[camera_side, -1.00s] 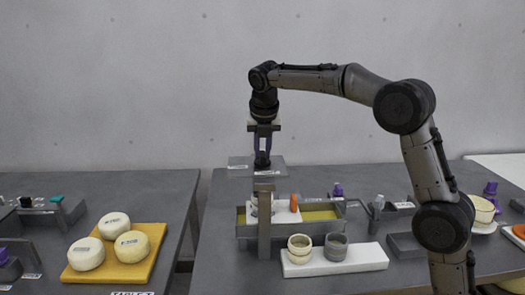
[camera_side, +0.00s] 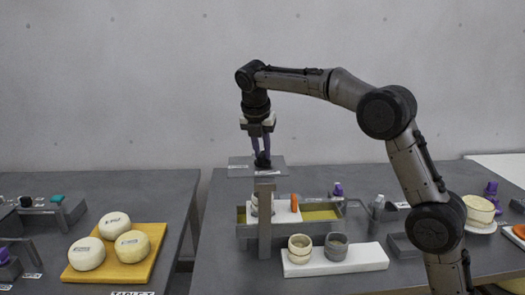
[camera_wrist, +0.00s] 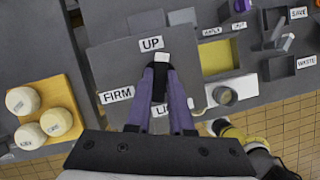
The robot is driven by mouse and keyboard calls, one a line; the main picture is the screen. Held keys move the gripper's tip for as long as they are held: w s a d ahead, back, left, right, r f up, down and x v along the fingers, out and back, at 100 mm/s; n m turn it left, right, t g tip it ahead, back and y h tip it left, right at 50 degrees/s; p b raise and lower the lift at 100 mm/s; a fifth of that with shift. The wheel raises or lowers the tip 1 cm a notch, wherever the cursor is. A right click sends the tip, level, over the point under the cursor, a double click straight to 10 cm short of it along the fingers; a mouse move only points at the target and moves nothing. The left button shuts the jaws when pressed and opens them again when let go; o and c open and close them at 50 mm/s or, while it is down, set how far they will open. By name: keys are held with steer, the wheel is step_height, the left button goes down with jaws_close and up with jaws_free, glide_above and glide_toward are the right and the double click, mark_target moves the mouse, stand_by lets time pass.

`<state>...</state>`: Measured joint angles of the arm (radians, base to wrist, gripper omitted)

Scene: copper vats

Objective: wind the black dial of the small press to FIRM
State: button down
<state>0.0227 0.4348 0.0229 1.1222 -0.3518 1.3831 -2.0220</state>
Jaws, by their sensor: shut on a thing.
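The small press has a grey top plate (camera_side: 241,169) that also fills the middle of the wrist view (camera_wrist: 105,68). The black dial (camera_side: 262,160) stands on this plate, and its black bar shows in the wrist view (camera_wrist: 160,81). My gripper (camera_side: 261,152) points down with its purple fingers (camera_wrist: 160,70) shut on the dial, one on each side. A white mark (camera_wrist: 161,57) at the dial's far end points toward the UP label (camera_wrist: 151,44). The FIRM label (camera_wrist: 117,94) lies to the left. A third label (camera_wrist: 160,111), starting "LI", is partly hidden by my gripper.
Below the press is a tray (camera_side: 322,226) with a yellowish inside. Two cups (camera_side: 300,246) (camera_side: 336,247) stand on a white slab (camera_side: 365,259). On the left table, several pale cheeses (camera_side: 87,253) sit on a yellow board (camera_side: 142,271). The air around the dial looks clear.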

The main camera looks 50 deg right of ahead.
steer(key=m+g, duration=0.1)
steer(key=m, duration=0.2)
steer(key=m+g, duration=0.1)
steer(key=m, duration=0.1)
steer(key=shift+w+m, duration=0.15)
steer(key=shift+m, duration=0.25)
steer(key=shift+w+m+g, duration=0.1)
steer(key=shift+m+g, duration=0.8)
steer(key=shift+m, duration=1.3)
steer(key=c, duration=0.8)
jaws_free()
